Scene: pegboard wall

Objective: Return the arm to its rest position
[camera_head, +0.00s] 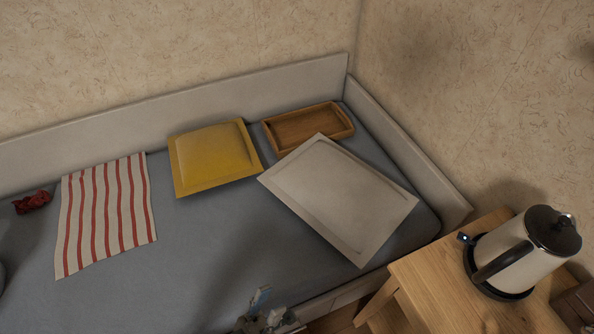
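My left gripper (265,308) shows only in part at the bottom edge, in front of the near edge of the grey bed (215,235). It is small and dark, and I cannot tell whether its fingers are open or shut. I see nothing held in it. My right gripper is not in view.
On the bed lie a red crumpled item (33,202), a striped cloth (105,215), a yellow cushion (212,158), a wooden tray (342,122) and a white cushion (340,197). At the right, a kettle (530,250) stands on a wooden table (440,285). The bed's front middle is clear.

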